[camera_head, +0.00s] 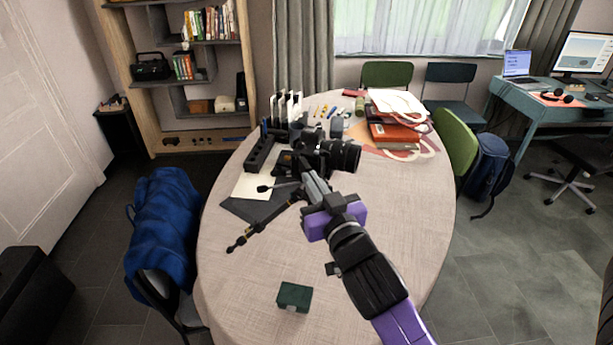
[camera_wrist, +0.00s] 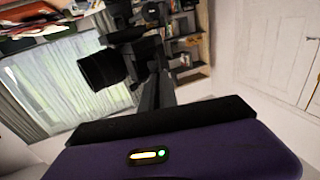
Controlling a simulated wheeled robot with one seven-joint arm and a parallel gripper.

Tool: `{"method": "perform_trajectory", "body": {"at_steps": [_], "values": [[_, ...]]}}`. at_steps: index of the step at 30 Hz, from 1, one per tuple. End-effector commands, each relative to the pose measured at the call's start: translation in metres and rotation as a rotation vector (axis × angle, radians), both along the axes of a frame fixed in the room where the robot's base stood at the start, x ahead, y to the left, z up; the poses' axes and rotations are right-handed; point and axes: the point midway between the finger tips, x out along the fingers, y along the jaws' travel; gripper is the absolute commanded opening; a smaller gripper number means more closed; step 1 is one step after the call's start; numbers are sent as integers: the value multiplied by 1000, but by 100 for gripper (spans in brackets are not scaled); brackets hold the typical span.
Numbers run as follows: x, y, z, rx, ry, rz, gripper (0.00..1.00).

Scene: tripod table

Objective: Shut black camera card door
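The black camera (camera_head: 340,155) sits on a tripod that lies low on the table, its lens pointing right. In the wrist view the camera (camera_wrist: 122,58) is upper left of centre, with the lens facing left. The card door is too small and dark to make out, and I cannot tell how far it stands open. My gripper (camera_head: 308,178) is just in front of the camera body, fingers towards it. In the wrist view the fingers of my gripper (camera_wrist: 156,80) are close together with nothing seen between them. They overlap the camera there, so contact cannot be told.
Tripod legs (camera_head: 262,232) spread to the left over a dark folder (camera_head: 244,208). A green box (camera_head: 294,297) stands near the front of the oval table (camera_head: 240,285). Books (camera_head: 393,133) are stacked behind right. A chair with a blue jacket (camera_head: 163,225) stands left. The table's right side is clear.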

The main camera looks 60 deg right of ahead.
Motion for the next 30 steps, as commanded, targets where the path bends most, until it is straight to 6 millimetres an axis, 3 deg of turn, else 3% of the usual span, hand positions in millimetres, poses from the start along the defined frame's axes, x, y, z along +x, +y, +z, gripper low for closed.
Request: {"method": "perform_trajectory", "body": {"at_steps": [30], "values": [[-11,-25,0,2,8,83,0]]}}
